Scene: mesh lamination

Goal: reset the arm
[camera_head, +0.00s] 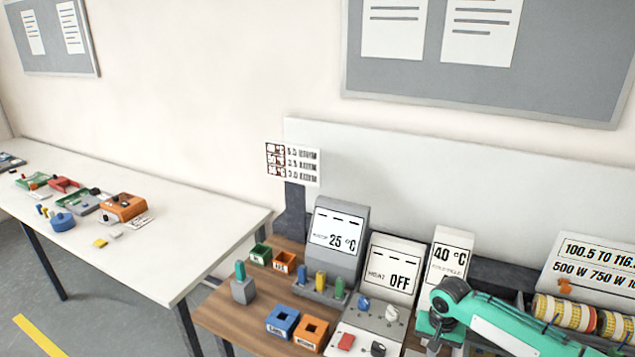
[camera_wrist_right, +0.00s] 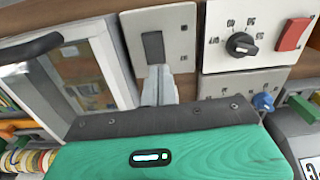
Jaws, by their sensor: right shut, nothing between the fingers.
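My right arm (camera_head: 510,325), green, reaches in from the right in the head view and bends down at its end. My right gripper (camera_head: 432,346) is small and partly cut off at the bottom edge there. In the right wrist view the gripper (camera_wrist_right: 158,88) is shut and empty. Its tips appear in front of a pale plate with a black rocker switch (camera_wrist_right: 153,47); I cannot tell whether they touch it. My left gripper is not in view.
A 25 °C display (camera_head: 336,232), an OFF display (camera_head: 392,272) and a 40 °C display (camera_head: 450,257) stand on the wooden bench. A control panel (camera_wrist_right: 222,50) has a knob and red switch. A white table (camera_head: 190,240) stands farther left.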

